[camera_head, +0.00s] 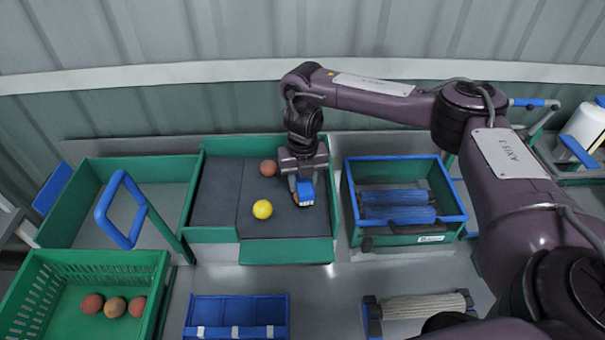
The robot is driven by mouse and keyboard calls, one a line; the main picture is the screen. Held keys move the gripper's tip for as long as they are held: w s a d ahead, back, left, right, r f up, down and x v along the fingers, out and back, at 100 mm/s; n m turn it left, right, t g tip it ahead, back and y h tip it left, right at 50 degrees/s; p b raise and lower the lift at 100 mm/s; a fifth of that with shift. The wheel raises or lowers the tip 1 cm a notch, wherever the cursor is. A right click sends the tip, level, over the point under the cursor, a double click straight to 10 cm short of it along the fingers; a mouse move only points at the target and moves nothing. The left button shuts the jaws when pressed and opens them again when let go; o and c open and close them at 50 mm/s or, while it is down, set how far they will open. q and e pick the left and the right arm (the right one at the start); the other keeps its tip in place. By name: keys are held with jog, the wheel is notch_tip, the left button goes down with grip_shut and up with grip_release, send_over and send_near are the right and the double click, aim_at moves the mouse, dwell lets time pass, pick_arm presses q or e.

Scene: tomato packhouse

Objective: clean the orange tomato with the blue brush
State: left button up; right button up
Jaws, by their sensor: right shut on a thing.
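My right gripper (303,176) points down over the dark grey mat of the green sorting tray (288,252). It is shut on the blue brush (306,190). A bit of the orange tomato (296,199) shows at the brush's lower left edge. The rest of that tomato is hidden by the brush and gripper. The brush is on or just above it; I cannot tell whether they touch. A yellow tomato (262,209) and a red tomato (268,168) lie to the left on the same mat. My left gripper is out of view.
A green bin with a blue rim (447,218) holding blue brushes stands right of the tray. A green crate (95,262) with several tomatoes is at lower left. A blue hoop handle (108,232) stands up above it. A blue rack (236,310) and a pale roller (420,305) are in front.

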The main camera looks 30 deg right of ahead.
jog(key=shift+s+f, duration=0.3)
jog(key=shift+s, duration=0.45)
jog(key=shift+d, duration=0.1)
jog(key=shift+w+d+f+b, duration=0.1)
jog(key=shift+w+d+b, duration=0.05)
jog(key=shift+w+b, duration=0.3)
jog(key=shift+w+d+f+b, duration=0.15)
jog(key=shift+w+b, duration=0.1)
jog(key=shift+w, duration=0.25)
jog(key=shift+w+d+r, duration=0.1)
jog(key=shift+w+r, duration=0.1)
jog(key=shift+w, duration=0.2)
jog(key=shift+w+d+f+b, duration=0.15)
jog(key=shift+w+b, duration=0.2)
jog(key=shift+w, duration=0.45)
jog(key=shift+w+r, duration=0.1)
jog(key=shift+r, duration=0.1)
jog(key=shift+w, duration=0.1)
jog(key=shift+r, duration=0.1)
